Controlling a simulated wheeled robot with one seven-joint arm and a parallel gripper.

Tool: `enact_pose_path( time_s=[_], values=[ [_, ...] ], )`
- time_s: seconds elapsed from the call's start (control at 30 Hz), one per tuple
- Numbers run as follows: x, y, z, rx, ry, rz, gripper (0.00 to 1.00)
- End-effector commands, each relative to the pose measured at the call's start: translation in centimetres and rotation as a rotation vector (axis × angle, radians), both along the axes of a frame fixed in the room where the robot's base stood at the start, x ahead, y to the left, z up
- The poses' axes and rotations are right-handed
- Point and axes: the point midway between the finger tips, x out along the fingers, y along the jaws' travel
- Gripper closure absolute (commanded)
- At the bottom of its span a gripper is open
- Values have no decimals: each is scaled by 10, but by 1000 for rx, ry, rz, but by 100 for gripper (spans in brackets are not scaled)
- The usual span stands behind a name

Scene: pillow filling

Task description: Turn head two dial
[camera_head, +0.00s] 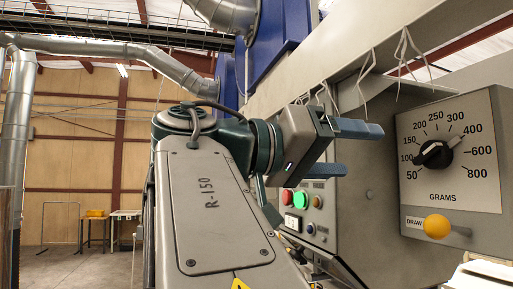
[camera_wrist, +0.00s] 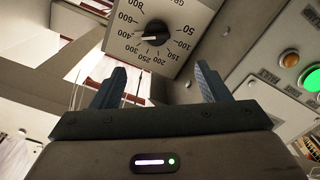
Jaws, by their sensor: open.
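In the head view, a black dial knob (camera_head: 435,154) sits on a grey box with a scale marked from 50 to 800 and the word GRAMS. In the wrist view, a black knob (camera_wrist: 155,33) on a similar scale shows upside down, beyond the gap between the fingers (camera_wrist: 160,78).
A yellow ball knob (camera_head: 437,226) labelled DRAW sticks out below the scale. A button panel with a green button (camera_head: 301,200) and a red button (camera_head: 287,197) stands behind my gripper. Wire hooks (camera_head: 404,50) hang above. Open floor lies at far left.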

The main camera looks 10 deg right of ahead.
Motion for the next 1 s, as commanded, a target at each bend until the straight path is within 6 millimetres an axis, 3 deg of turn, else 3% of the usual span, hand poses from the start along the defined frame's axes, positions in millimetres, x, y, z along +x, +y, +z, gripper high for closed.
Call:
enact_pose_path(
  time_s=[0.27,0.7,1.0],
  values=[
    [-2,-26,4,-6,-17,-13,31],
    [5,-113,6,-5,-14,-11,31],
    [8,-136,5,-7,-15,-8,31]
  ],
)
